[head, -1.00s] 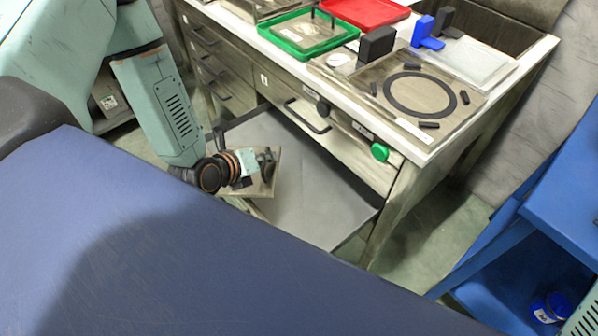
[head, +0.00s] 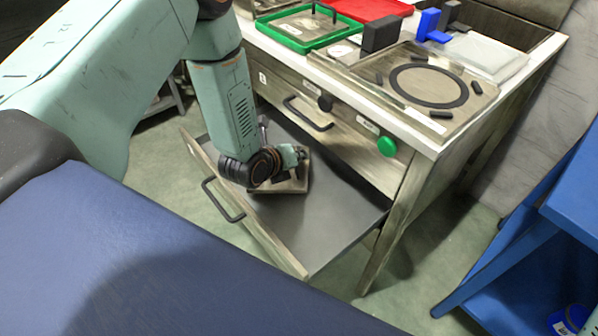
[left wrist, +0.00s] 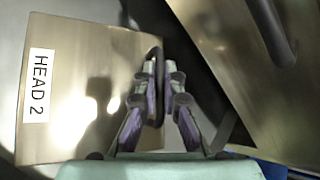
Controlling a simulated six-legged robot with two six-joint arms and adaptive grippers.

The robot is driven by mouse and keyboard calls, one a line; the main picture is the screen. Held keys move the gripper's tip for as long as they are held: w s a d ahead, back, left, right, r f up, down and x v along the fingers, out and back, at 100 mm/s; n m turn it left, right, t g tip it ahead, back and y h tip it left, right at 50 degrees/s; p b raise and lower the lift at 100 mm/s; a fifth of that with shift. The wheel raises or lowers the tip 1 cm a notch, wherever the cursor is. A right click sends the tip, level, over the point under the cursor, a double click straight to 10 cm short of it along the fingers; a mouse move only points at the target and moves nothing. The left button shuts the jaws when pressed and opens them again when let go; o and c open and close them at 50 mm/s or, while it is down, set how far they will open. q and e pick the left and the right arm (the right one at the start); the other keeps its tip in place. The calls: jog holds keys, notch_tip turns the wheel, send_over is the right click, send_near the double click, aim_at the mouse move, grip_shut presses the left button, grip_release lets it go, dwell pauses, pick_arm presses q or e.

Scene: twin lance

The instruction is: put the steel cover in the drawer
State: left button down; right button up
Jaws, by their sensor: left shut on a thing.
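The steel cover is a brownish metal plate (head: 294,186) and carries a "HEAD 2" label in the left wrist view (left wrist: 80,120). My left gripper (head: 290,163) is shut on the cover's dark handle, which shows between the fingers in the left wrist view (left wrist: 158,85). The open drawer (head: 335,212) has a grey floor and a wooden front with a dark handle. The cover is inside the drawer's outline, near its left side. I cannot tell whether it touches the floor. My right gripper is not in view.
The bench top (head: 425,138) holds a green tray (head: 300,40), a red tray (head: 375,12), a black block (head: 380,35) and a plate with a black ring. A closed drawer with green and black knobs is above the open one. A blue shelf (head: 545,215) stands at right.

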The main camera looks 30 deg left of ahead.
pick_arm(q)
notch_tip(320, 180, down, 5)
jog(key=shift+w+r+b, duration=0.1)
jog(key=shift+r+b, duration=0.1)
jog(key=shift+b, duration=1.05)
jog(key=shift+w+f, duration=0.15)
jog(key=shift+r, duration=0.2)
jog(key=shift+f, duration=0.1)
jog(key=c, duration=1.5)
grip_release()
